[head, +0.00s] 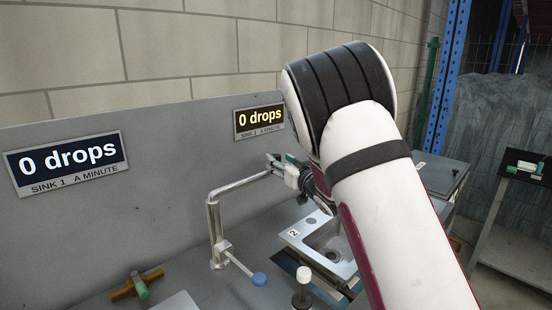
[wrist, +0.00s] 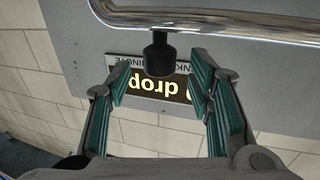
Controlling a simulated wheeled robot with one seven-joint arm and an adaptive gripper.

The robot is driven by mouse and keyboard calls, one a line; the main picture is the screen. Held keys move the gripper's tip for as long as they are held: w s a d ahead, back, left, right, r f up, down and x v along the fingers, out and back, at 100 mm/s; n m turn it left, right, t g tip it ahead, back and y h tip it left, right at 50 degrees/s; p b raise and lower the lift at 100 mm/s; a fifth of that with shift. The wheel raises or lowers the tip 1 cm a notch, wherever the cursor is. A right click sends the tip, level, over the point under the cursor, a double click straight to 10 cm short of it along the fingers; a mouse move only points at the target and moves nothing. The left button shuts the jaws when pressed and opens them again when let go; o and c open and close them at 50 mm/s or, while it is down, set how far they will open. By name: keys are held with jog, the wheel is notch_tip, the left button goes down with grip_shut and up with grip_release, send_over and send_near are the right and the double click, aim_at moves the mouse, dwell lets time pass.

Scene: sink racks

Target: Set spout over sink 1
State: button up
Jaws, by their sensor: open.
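The chrome spout (head: 236,187) runs from its upright post toward the right, on the side of the sink marked 2 (head: 343,245). Its tip is hidden at my gripper (head: 283,172). In the wrist view the spout (wrist: 215,22) crosses the top, and its black nozzle (wrist: 159,55) hangs between the two green-padded fingers of my gripper (wrist: 159,75). The fingers are open, with gaps on both sides of the nozzle. The surface below the sink 1 sign (head: 67,165) shows only partly at the bottom edge.
A blue-knobbed lever (head: 260,279) sticks out from the spout's post. A white-topped knob (head: 304,275) stands in front. A brass valve with a green handle (head: 138,287) is at lower left. The grey back panel (head: 170,140) stands close behind the spout. Both signs read 0 drops.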

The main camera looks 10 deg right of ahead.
aim_at(278, 159)
jog(key=shift+x, duration=1.8)
grip_shut()
